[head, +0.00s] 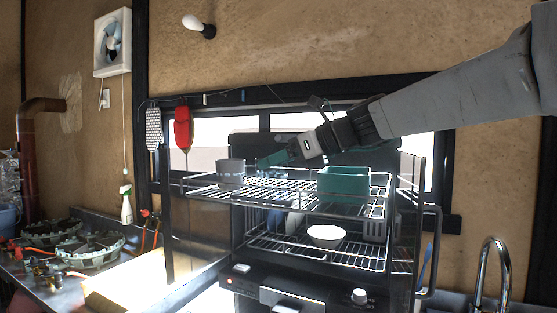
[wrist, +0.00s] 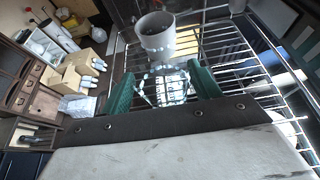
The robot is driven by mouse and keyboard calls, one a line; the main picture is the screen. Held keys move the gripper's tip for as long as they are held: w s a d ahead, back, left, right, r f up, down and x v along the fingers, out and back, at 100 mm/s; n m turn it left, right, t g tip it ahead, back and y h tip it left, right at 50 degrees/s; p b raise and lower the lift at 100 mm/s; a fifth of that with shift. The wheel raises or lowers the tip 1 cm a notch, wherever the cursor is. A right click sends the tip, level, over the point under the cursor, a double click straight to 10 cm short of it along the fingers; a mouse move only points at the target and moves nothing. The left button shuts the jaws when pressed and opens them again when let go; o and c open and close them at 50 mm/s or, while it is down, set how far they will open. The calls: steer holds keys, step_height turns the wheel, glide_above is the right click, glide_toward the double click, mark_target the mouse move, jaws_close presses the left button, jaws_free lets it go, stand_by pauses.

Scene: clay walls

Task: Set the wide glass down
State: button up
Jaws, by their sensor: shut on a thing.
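My gripper (wrist: 163,84) has its two green fingers on either side of a clear glass, the wide glass (wrist: 168,92), and is shut on it. In the head view my gripper (head: 270,160) reaches in from the right, over the upper wire shelf (head: 290,202) of the rack. The glass is hard to make out there, low at the fingertips. I cannot tell whether its base touches the wires or hangs just above them.
A grey cup (head: 231,172) stands on the upper shelf, left of my gripper and just beyond the glass in the wrist view (wrist: 155,38). A green bin (head: 343,184) is on the right. A white bowl (head: 327,236) sits on the lower shelf.

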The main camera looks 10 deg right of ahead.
steer(key=o, duration=1.1)
steer(key=shift+f, duration=0.15)
steer(key=shift+r, duration=0.2)
steer(key=shift+s+d+r, duration=0.1)
steer(key=shift+d+r, duration=0.05)
steer(key=shift+d, duration=0.2)
steer(key=v, duration=1.1)
steer(key=shift+s, duration=0.15)
